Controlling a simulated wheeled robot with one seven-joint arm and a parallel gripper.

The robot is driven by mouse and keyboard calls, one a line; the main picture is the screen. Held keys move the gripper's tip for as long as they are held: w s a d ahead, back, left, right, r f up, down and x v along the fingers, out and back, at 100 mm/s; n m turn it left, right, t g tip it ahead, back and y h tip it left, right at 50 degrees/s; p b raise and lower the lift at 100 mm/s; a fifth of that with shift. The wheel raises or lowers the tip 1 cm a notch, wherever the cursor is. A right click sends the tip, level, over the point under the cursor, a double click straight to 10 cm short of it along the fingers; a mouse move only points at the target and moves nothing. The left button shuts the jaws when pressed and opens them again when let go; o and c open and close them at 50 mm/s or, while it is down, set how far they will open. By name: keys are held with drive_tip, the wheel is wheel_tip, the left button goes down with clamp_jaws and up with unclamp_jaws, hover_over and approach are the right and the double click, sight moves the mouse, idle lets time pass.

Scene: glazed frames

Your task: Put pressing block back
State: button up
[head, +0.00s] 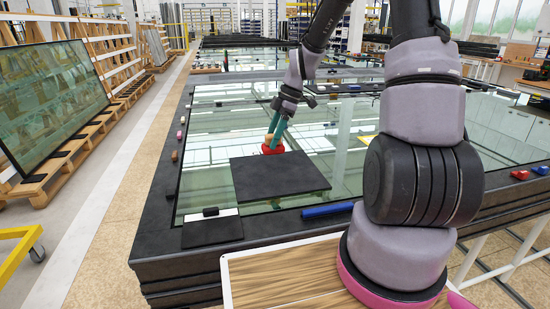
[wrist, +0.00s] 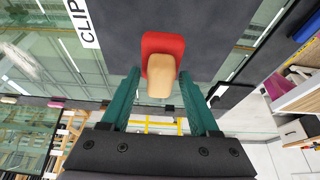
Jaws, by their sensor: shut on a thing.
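The pressing block has a red base (head: 272,149) and a tan handle. In the head view it is at the back edge of a dark square pad (head: 280,180) on the glass; I cannot tell whether it touches the pad. My gripper (head: 276,132) has teal fingers and is shut on the block's handle from above. In the wrist view the tan handle (wrist: 160,75) is between the fingertips (wrist: 160,80), with the red base (wrist: 163,43) beyond it and the dark pad behind.
The glass lies in a dark-framed table (head: 160,215). A blue bar (head: 328,210) lies on the near edge.

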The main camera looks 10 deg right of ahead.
sight(273, 154)
drive_tip(key=shift+f, duration=3.15)
drive_tip(key=shift+f, duration=0.1)
drive_tip(key=o, duration=1.5)
drive_tip(key=shift+c, duration=0.2)
drive_tip(key=v, duration=1.2)
drive_tip(key=s+d+r+m+t+h, duration=0.1)
drive_tip(key=s+r+m+t, duration=0.6)
drive_tip(key=s+r+m, duration=1.3)
drive_tip(key=shift+s+r+m+h, duration=0.3)
drive_tip(key=shift+s+m+h, duration=0.4)
drive_tip(key=shift+m, duration=0.4)
